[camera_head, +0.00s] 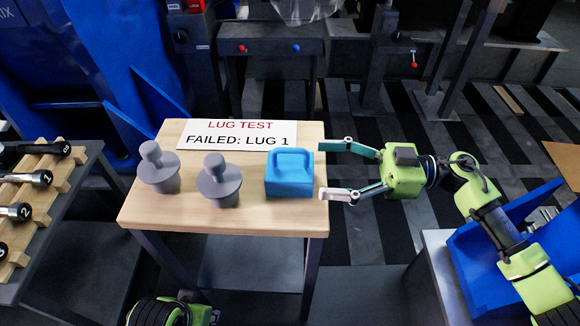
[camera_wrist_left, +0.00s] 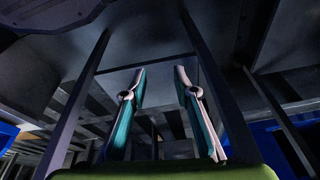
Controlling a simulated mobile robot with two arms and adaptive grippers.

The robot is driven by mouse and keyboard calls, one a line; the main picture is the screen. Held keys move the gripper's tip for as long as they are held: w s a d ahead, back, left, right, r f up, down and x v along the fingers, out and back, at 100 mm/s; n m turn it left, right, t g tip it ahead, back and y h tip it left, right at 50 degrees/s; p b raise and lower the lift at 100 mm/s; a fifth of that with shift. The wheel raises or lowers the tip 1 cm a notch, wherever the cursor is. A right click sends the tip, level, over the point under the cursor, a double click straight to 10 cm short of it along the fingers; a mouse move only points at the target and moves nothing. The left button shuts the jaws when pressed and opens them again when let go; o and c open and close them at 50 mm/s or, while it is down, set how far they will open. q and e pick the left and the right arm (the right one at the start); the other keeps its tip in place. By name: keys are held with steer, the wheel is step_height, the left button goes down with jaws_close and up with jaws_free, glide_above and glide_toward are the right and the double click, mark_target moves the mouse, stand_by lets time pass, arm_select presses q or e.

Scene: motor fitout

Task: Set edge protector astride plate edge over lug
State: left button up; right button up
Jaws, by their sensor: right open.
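A blue block with a loop handle (camera_head: 290,185), which looks like the edge protector, sits at the right end of a wooden-topped table (camera_head: 255,218). My right gripper (camera_head: 324,169) is open, just right of the block. Its two fingers point left at the block, one toward the back and one toward the front, and hold nothing. My left gripper (camera_wrist_left: 160,85) is open and empty in the left wrist view, under a dark surface. In the head view only a piece of my left arm shows at the bottom. I cannot make out a lug on a plate edge.
Two grey knobbed pieces (camera_head: 219,181) (camera_head: 157,167) stand on the table left of the block. A white sign (camera_head: 237,134) reads "LUG TEST FAILED: LUG 1". A rack with numbered dark tools (camera_head: 30,178) is at left. Large blue plates (camera_head: 110,65) stand behind; another blue structure (camera_head: 490,285) is at right.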

mark_target(313, 165)
steer(key=a, duration=0.3)
steer(key=shift+a, duration=0.2)
steer(key=a+b, duration=0.1)
steer(key=a, duration=0.3)
steer(key=shift+a+r, duration=0.1)
steer(key=shift+a, duration=0.1)
arm_select(q)
steer(key=v, duration=0.3)
steer(key=shift+r, duration=0.15)
arm_select(e)
steer(key=c, duration=1.2)
